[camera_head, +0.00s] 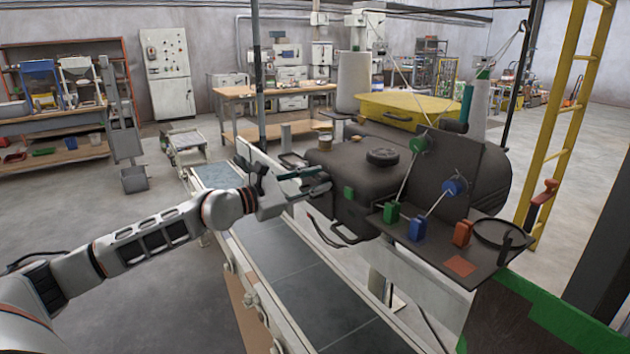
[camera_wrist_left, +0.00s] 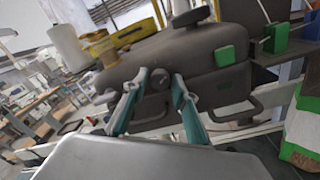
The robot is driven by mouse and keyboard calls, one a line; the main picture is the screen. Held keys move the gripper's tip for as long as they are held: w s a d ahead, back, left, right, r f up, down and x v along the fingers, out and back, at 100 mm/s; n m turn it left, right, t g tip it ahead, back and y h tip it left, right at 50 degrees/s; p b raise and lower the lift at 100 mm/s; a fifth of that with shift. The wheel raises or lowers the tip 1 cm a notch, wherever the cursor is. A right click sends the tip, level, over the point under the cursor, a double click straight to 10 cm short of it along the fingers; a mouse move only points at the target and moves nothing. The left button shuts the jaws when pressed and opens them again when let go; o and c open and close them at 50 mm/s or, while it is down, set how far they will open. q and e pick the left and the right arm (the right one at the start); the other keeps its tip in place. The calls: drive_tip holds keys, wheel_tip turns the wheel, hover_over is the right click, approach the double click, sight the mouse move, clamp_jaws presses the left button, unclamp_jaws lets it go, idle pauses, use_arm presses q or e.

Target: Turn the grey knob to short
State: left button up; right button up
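The grey knob (camera_wrist_left: 160,79) is a small dark round part on the front of the dark grey machine body (camera_wrist_left: 190,50), in the left wrist view. My left gripper (camera_wrist_left: 158,80) points at it, with one teal-edged finger on each side and the fingers apart. I cannot tell whether the fingertips touch the knob. In the head view my left gripper (camera_head: 322,181) is at the left end of the machine body (camera_head: 350,165) and hides the knob. No setting marks are legible. My right gripper is not in view.
A green block (camera_head: 349,193) sits on the machine front, right of the gripper; it also shows in the left wrist view (camera_wrist_left: 225,56). A dark shelf (camera_head: 440,245) with green, blue and orange blocks is further right. A conveyor (camera_head: 290,265) runs below my arm.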

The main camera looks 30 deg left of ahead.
use_arm(q)
clamp_jaws()
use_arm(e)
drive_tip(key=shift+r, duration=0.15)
